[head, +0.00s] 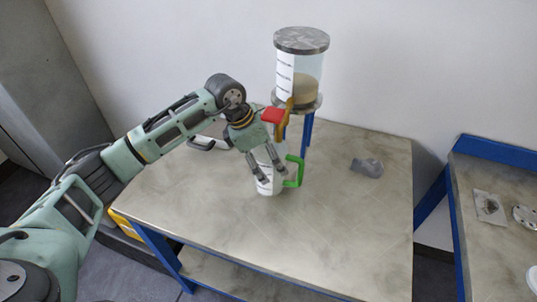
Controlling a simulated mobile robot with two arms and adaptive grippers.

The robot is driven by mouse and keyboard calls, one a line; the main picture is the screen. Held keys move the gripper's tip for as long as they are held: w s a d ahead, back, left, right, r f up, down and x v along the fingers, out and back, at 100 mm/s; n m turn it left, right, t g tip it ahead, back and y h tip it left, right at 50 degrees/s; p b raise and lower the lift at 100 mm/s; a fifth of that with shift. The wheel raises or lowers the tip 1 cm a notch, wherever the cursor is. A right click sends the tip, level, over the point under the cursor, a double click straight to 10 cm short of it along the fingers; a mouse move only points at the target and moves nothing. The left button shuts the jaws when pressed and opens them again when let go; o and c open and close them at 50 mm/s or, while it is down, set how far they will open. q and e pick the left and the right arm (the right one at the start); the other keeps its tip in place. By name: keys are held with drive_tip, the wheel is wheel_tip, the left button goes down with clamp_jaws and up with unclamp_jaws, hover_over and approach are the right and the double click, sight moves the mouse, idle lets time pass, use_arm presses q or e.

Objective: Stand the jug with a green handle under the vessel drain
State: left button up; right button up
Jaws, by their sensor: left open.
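The white jug (267,187) with a green handle (294,172) stands upright on the table, in front of the vessel stand. The clear vessel (308,67) has a grey flanged lid and holds tan contents. It sits on blue legs above the table. My right gripper is not in view.
The table top (340,230) is clear at the front and right. A crumpled grey item (367,167) lies right of the jug. A grey handle-shaped thing (207,144) shows partly behind my left arm. A second blue-framed bench (475,240) with small parts stands at the right.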

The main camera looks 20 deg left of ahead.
use_arm(q)
drive_tip(key=p+v, duration=0.4)
drive_tip(key=v, duration=0.8)
drive_tip(key=shift+w+r, duration=0.1)
